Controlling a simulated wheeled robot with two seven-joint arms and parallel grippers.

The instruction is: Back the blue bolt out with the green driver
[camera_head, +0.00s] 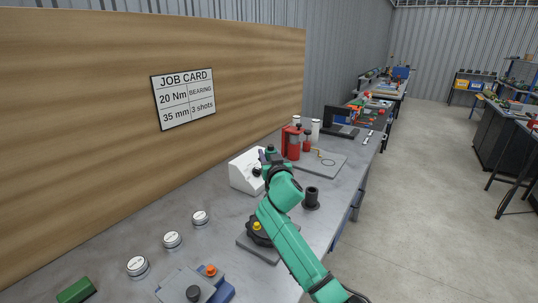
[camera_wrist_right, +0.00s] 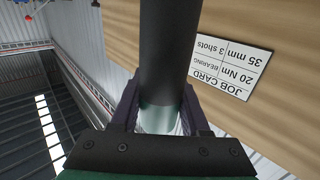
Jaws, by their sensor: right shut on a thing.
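My right gripper (camera_head: 264,163) is at the end of the green arm, above the bench beside a white sloped box. In the right wrist view the gripper (camera_wrist_right: 160,118) has its two dark fingers shut on the driver (camera_wrist_right: 168,50), a thick dark cylinder with a green band near the fingers. The driver's working end cannot be made out in either view. I cannot make out a blue bolt; the arm hides part of the bench. My left gripper is not in view.
The white box (camera_head: 240,172) stands close behind the gripper. A black round fixture (camera_head: 258,232) with a yellow top, a black stepped cylinder (camera_head: 311,198), a red press (camera_head: 292,143) and several white-topped round pots (camera_head: 172,240) stand on the grey bench (camera_head: 205,245). A job card (camera_head: 184,97) hangs behind.

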